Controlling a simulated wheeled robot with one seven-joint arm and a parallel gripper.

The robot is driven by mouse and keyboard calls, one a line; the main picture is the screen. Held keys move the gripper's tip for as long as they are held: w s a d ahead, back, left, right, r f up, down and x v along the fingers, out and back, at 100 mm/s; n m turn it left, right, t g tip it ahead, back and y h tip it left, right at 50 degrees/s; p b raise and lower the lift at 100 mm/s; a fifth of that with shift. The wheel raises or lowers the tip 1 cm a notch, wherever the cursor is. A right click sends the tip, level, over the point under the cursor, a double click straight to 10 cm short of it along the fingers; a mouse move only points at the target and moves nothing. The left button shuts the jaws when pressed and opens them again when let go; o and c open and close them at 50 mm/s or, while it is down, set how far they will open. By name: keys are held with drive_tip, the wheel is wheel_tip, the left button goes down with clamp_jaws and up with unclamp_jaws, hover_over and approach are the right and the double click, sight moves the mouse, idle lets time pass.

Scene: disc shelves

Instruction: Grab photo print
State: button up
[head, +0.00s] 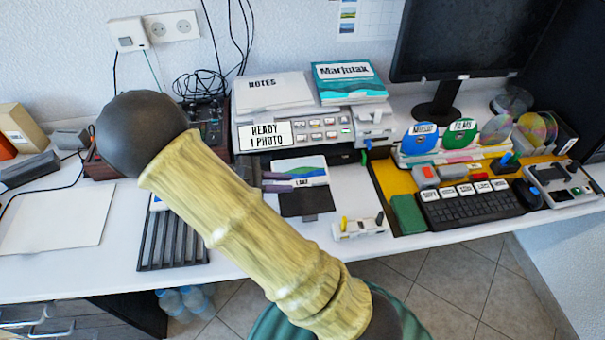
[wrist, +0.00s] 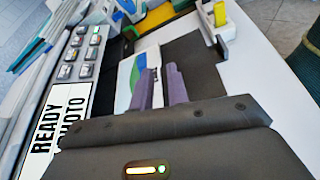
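The photo print (head: 308,166), with a landscape picture and a white caption strip, lies at the front of the photo printer (head: 243,136). It also shows in the wrist view (wrist: 126,72), partly covered by my fingers. I cannot tell whether the fingers touch the print.
A dark flat plate (head: 306,204) lies just in front of the print. A small white device (head: 358,229) stands near the desk's front edge. The keyboard (head: 470,205) and disc holders are to the right. A black slotted rack (head: 172,243) is to the left.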

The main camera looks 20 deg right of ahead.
sight(316, 183)
drive_tip(key=shift+x, duration=1.8)
drive_tip(key=x, duration=0.3)
drive_tip(key=b+x, duration=0.1)
drive_tip(key=x, duration=0.1)
drive_tip(key=shift+d+r, duration=0.2)
drive_tip(key=shift+w, duration=0.1)
clamp_jaws()
